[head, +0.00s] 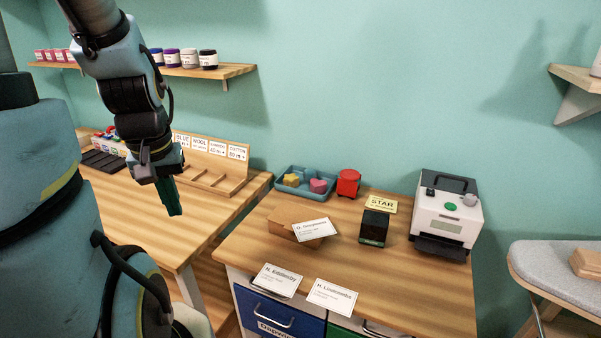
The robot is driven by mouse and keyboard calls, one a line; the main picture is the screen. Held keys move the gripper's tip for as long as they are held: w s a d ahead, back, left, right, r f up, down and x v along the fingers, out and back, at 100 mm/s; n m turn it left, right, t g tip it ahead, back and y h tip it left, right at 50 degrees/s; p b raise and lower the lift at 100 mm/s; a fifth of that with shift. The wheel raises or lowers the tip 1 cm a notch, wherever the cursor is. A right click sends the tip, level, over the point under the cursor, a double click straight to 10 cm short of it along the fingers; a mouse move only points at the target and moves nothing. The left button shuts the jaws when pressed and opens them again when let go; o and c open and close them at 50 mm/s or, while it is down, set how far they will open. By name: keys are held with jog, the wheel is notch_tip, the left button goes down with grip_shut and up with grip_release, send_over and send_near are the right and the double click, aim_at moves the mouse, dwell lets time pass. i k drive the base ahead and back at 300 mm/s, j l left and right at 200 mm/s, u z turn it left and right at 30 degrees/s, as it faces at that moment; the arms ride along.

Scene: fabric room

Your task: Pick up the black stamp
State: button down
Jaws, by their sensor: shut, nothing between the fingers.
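A small black block-shaped object (374,227), which looks like the black stamp, stands upright on the right-hand wooden table (420,295). It is in front of a yellow card marked STAR (381,203) and to the left of a white printer-like machine. My gripper (174,207) is at the left of the head view, shut and empty, pointing down over the left wooden table. It is well to the left of the stamp and apart from it.
A brown box (297,225) with a label card is left of the stamp. Name cards (278,281) lie along the front edge. A blue tray (305,184), a red container (348,183) and the white machine (446,216) stand behind and beside. A wooden rack (211,172) is on the left table.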

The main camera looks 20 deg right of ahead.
aim_at(374, 224)
jog(key=k+l+u, duration=0.1)
jog(key=u, duration=0.7)
jog(key=k+l+u, duration=0.8)
jog(key=k, duration=0.15)
jog(key=k+l+u, duration=0.1)
jog(key=k, duration=0.75)
